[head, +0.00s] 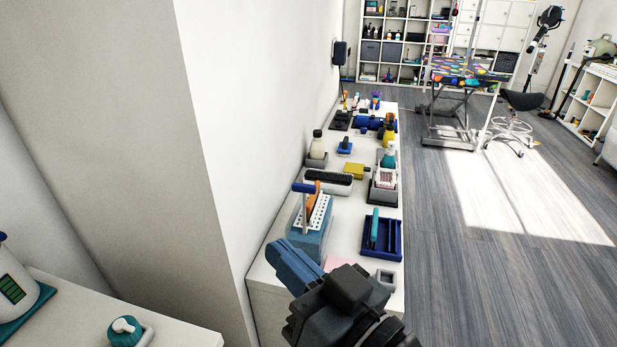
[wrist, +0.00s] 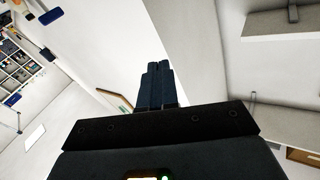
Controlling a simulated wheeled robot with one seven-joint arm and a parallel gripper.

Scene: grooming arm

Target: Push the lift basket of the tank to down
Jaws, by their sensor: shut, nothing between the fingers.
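The tank (head: 312,240) is a blue-grey box on the white counter in the head view. Its lift basket (head: 319,213), a white perforated piece, stands up above the tank's rim, with a blue handle (head: 302,188) on a post at its left. An orange item shows at the basket. My gripper (head: 277,250) is in front of the tank at its lower left; its blue fingers are together and empty. I cannot tell whether they touch the tank. In the wrist view, the closed fingers (wrist: 158,68) point away from the camera, and the tank is not recognisable there.
A dark blue tray (head: 392,250) with a teal tool lies right of the tank. A brush on a white holder (head: 330,182) and several bottles stand behind it. A white wall (head: 265,110) rises close along the counter's left. Open floor (head: 470,270) lies to the right.

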